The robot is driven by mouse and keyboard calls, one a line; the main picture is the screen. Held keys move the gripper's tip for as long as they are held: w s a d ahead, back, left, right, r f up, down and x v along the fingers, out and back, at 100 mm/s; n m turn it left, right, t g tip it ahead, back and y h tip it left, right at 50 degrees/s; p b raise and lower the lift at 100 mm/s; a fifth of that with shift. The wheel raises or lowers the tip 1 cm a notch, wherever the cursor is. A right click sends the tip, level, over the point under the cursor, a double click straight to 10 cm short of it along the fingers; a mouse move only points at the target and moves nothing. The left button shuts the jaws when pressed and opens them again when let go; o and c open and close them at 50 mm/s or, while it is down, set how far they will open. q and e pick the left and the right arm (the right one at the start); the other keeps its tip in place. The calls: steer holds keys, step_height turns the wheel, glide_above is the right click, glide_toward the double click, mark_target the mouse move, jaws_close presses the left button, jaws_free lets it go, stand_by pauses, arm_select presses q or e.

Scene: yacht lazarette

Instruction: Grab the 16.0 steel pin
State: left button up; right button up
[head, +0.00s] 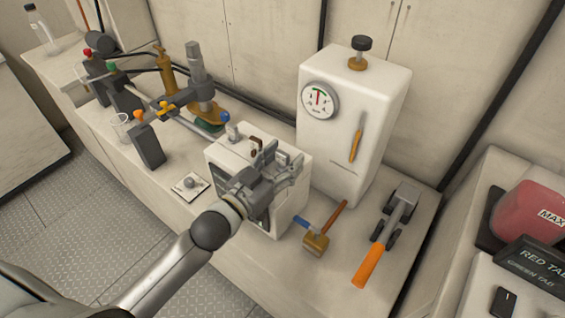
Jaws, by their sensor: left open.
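My left gripper (281,160) is open over the white box (292,206) on the bench, and its fingers hide part of the box top. A small grey metal piece (233,132) stands upright on the back left of the box top. A small brown piece (254,145) shows just behind the fingers. I cannot read any size marking, so I cannot tell which piece is the 16.0 steel pin. I see nothing between the fingers, but the view there is partly blocked. My right gripper is not in view.
A tall white unit (345,120) with a gauge (320,99) stands behind the box. A brass-headed mallet (316,243) and an orange-handled tool (371,262) lie to the right. A small white plate (189,187) with a grey knob and a brass-and-grey stand (201,90) are left.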

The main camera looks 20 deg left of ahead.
arm_select(q)
jaws_close()
steer(key=shift+r, duration=0.15)
